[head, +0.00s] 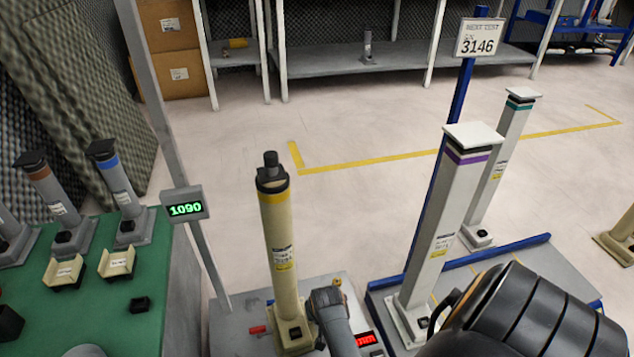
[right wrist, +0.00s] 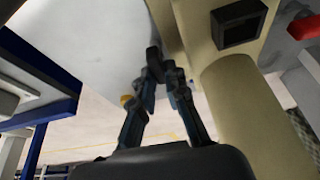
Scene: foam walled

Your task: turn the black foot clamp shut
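The beige post (head: 280,250) stands upright on a beige foot, with a black cap and a yellow band on top. The black foot clamp (head: 295,333) is a small dark block on that foot. In the right wrist view the clamp (right wrist: 238,25) shows as a dark square-faced block beside the post (right wrist: 245,115).
A grey plate (head: 235,325) bears the post, a red piece (head: 257,329) and a red display (head: 366,339). White posts (head: 445,230) stand close on the right. A green table (head: 150,315) with posts is at left. A pole carries a green display (head: 187,208).

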